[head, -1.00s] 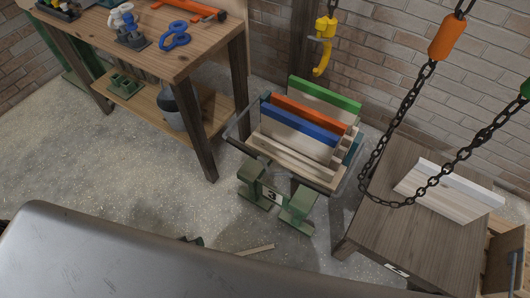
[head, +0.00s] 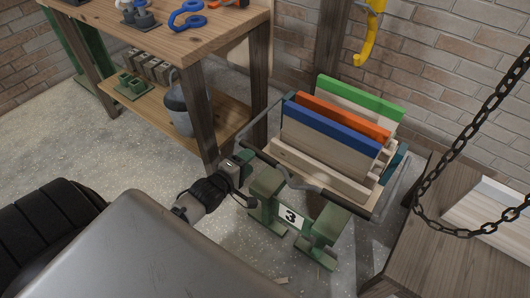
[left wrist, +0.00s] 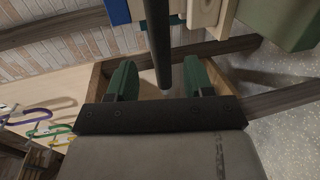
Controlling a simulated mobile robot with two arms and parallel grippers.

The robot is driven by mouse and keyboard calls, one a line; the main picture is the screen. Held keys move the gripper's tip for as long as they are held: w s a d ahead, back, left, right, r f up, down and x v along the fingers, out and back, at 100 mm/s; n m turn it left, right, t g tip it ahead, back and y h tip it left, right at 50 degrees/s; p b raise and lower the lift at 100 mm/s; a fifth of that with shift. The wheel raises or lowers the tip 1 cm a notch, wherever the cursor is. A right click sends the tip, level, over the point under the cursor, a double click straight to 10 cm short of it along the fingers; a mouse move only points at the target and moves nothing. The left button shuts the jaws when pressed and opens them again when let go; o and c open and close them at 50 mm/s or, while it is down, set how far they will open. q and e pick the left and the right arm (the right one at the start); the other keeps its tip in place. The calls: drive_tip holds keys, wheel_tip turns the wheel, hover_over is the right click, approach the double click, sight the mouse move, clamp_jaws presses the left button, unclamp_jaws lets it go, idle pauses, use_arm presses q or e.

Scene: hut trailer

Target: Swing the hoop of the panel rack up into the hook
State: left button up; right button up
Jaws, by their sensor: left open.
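The panel rack (head: 322,168) holds upright boards with green, orange and blue top edges. It rests on green supports marked 3. Its grey metal hoop (head: 397,183) is lowered around the rack's near side, with a dark bar along the front. A yellow hook (head: 368,38) hangs above and behind the rack, cut off by the top edge. My left gripper (head: 245,168) is at the rack's near left corner, close to the hoop. In the left wrist view its green fingers (left wrist: 160,75) are open, with a dark bar (left wrist: 158,40) between them in the picture. Contact cannot be told. My right gripper is not in view.
A wooden workbench (head: 185,38) with a lower shelf stands to the left, its near leg close behind my left gripper. A grey plank table (head: 445,240) is at the right, with a dark chain (head: 463,140) hanging over it. Brick wall is behind.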

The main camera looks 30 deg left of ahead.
sight(261, 152)
use_arm(q)
drive_tip(key=b+x, duration=0.1)
drive_tip(key=x, duration=0.4)
drive_tip(key=shift+w+f, duration=0.25)
drive_tip(key=shift+w, duration=0.1)
drive_tip(key=shift+w+f+b, duration=0.15)
drive_tip(key=shift+w+b, duration=0.25)
drive_tip(key=shift+w, duration=0.25)
drive_tip(key=shift+w+d, duration=0.1)
drive_tip(key=shift+w, duration=0.3)
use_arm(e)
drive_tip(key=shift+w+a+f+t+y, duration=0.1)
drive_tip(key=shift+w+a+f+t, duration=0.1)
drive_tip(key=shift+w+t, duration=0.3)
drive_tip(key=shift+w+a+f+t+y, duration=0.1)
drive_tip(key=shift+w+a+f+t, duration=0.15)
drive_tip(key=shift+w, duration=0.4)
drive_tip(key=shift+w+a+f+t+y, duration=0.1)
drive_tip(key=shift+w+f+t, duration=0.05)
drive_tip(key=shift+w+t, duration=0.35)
use_arm(q)
clamp_jaws()
